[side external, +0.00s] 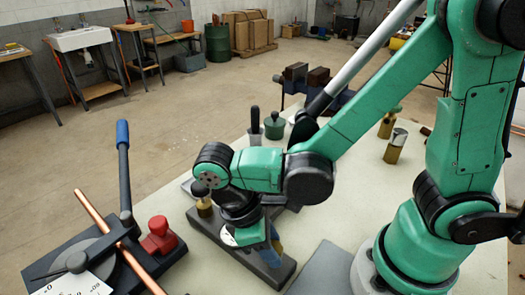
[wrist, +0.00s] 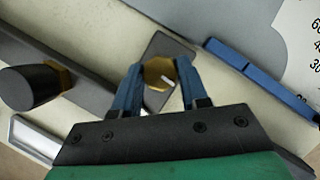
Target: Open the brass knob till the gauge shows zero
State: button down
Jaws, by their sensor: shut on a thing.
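The brass knob (wrist: 158,72) sits on a dark block in the wrist view, with a pale mark on its face. My gripper's blue fingers (wrist: 156,88) are shut on the knob from both sides. In the side view, my gripper (side external: 262,248) is low over the dark fixture bar (side external: 270,272), and the knob is mostly hidden. A small white disc (side external: 228,236) by the gripper may be the gauge; no reading can be made out. A white plate with numbers (wrist: 302,40) is cut off at the wrist view's right edge; I cannot tell whether it is the gauge.
A black-topped brass fitting (side external: 203,198) stands on the bar, left of the gripper; the wrist view shows a black knob (wrist: 35,85) there. A bender with blue-tipped lever (side external: 123,160), copper pipe (side external: 112,232) and red part (side external: 158,236) stands left. Brass cylinders (side external: 395,148) stand behind.

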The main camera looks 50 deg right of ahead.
jog(key=shift+n+t+h, duration=0.3)
jog(key=shift+n+t, duration=0.2)
jog(key=shift+n, duration=0.8)
jog(key=shift+c, duration=2.3)
grip_release()
jog(key=shift+v, duration=2.75)
